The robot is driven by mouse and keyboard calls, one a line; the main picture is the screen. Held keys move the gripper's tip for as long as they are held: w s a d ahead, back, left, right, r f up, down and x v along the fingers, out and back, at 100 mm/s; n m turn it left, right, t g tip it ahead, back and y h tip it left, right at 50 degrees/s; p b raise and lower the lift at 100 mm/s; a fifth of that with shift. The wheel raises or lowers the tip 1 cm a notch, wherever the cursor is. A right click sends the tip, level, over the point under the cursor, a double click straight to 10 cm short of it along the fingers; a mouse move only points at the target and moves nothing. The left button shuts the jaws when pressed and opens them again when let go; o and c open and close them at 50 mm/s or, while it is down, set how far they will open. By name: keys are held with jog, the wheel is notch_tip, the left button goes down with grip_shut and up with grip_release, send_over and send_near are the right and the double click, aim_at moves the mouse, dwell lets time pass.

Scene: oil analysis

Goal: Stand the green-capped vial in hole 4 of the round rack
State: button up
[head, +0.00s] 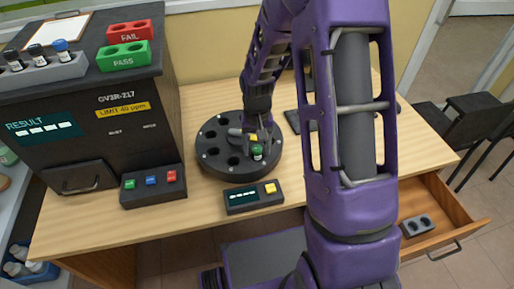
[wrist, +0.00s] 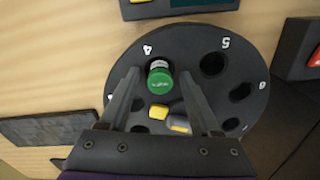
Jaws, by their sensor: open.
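The round rack (head: 212,165) is a dark disc with holes on the desk. In the wrist view the rack (wrist: 205,37) shows the white numbers 4, 5 and 6. The green-capped vial (wrist: 159,77) stands at the hole beside the number 4, its cap and part of its pale label showing. It also shows in the head view (head: 257,152), at the rack's near side. My gripper (wrist: 160,72) is open, one finger on each side of the vial, with gaps visible. The vial's lower part is hidden, so its depth in the hole cannot be seen.
Yellow and grey parts (wrist: 158,111) lie between my fingers near the rack's middle. A small device with a yellow button (head: 254,196) sits in front of the rack. The analyser (head: 100,130) stands left. An open drawer (head: 440,215) juts out right.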

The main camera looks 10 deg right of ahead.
aim_at(257, 148)
notch_tip(257, 148, up, 12)
jog(key=p, duration=0.1)
jog(key=shift+f, duration=0.15)
dwell(0.4)
